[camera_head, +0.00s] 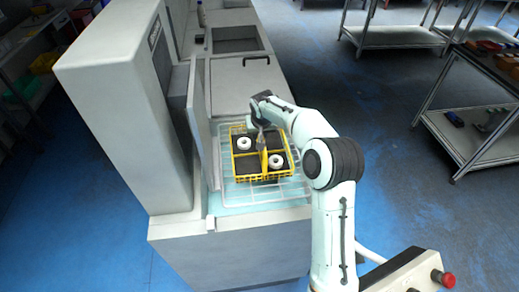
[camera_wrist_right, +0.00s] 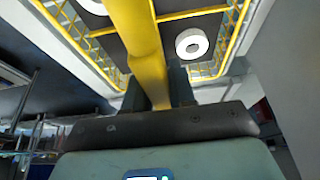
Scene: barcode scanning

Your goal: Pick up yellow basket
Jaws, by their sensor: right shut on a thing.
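The yellow basket (camera_head: 265,178) has dark inner panels and a raised middle handle. It is over the white wire rack (camera_head: 262,197) on the counter; I cannot tell whether it touches the rack. Two white rings lie in it, one at the back left (camera_head: 244,143) and one at the front right (camera_head: 276,161). My right gripper (camera_head: 262,143) reaches down to the handle from above. In the right wrist view its fingers (camera_wrist_right: 157,92) are shut around the yellow handle (camera_wrist_right: 138,35), with one white ring (camera_wrist_right: 192,44) beside it. My left gripper is not in view.
A tall white machine cabinet (camera_head: 115,100) and an upright panel (camera_head: 202,125) stand close to the basket's left. A sink (camera_head: 235,40) lies behind it on the counter. Metal shelf tables (camera_head: 395,38) stand at the right, across clear blue floor (camera_head: 350,90).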

